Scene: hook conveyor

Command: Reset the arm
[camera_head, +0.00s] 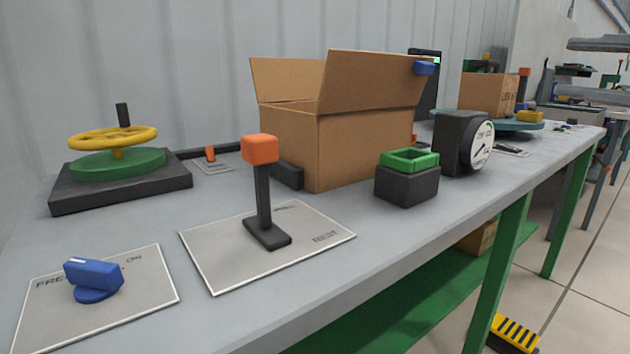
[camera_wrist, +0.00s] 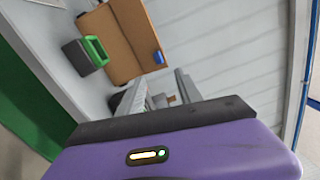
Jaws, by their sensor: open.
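My gripper (camera_wrist: 160,86) shows in the wrist view beyond its purple body. Its two grey fingers stand apart with nothing held between them. It is clear of the bench, and the view is strongly tilted. An open cardboard box (camera_wrist: 115,38) and a black block with a green rim (camera_wrist: 86,56) lie beyond it at the upper left. My arm and gripper do not show in the head view.
On the grey bench (camera_head: 215,312) stand the cardboard box (camera_head: 360,145), an orange-topped lever (camera_head: 262,190), a blue knob (camera_head: 95,277), a yellow handwheel (camera_head: 112,138), the green-rimmed block (camera_head: 407,186) and a dial gauge (camera_head: 463,142). A corrugated wall (camera_head: 150,60) rises behind.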

